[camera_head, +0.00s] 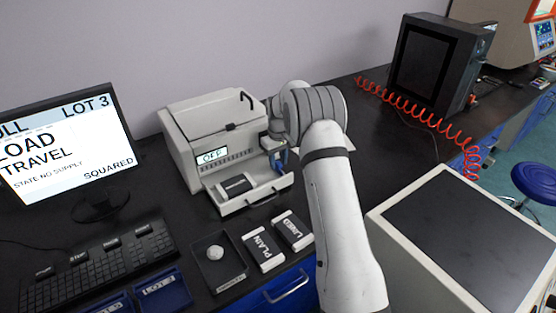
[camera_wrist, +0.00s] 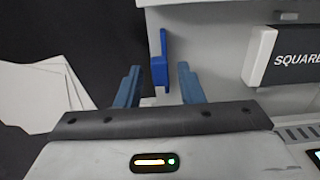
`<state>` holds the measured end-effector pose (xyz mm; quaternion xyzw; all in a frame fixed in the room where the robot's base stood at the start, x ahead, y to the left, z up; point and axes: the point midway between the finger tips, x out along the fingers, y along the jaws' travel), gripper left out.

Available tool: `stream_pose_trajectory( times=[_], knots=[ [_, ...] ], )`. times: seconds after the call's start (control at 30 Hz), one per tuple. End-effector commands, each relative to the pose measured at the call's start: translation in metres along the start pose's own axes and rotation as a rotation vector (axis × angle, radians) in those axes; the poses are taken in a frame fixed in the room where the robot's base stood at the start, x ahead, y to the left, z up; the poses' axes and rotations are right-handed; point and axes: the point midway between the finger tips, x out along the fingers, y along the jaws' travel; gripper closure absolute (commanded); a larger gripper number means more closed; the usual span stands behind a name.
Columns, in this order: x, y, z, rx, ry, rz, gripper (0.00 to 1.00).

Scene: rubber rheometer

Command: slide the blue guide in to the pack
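The blue guide (camera_wrist: 159,66) is a small upright tab at the side of the white tray (camera_wrist: 210,50) of the machine. In the wrist view it lies between the two fingers of my gripper (camera_wrist: 159,72), with a gap on each side. My gripper is open. The pack (camera_wrist: 287,57), a dark block with white ends and letters starting "SQUARE", lies on the tray to the right of the guide, apart from it. In the head view the pack (camera_head: 236,186) sits on the tray in front of the machine; my arm's end is at the tray's right side, where blue shows.
The machine (camera_head: 210,130) has a small display. Blocks marked PLAIN (camera_head: 264,251) and LINED (camera_head: 292,230) lie in front, beside a dark tray (camera_head: 210,276) holding a pale lump. A monitor (camera_head: 70,150) and keyboard (camera_head: 100,268) stand left. White sheets (camera_wrist: 40,92) lie left in the wrist view.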

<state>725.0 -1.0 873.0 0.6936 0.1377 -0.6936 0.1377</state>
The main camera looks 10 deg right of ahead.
Motion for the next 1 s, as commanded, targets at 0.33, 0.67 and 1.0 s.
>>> stream_pose_trajectory(
  times=[0.33,0.67,1.0],
  knots=[
    [-0.0003,-0.0004,-0.0001,-0.001,0.0,0.0,0.95],
    [-0.0004,-0.0007,-0.0003,-0.001,0.0,0.0,1.0],
    [0.0009,-0.0004,0.0094,0.035,-0.001,0.0,1.0]
  ],
)
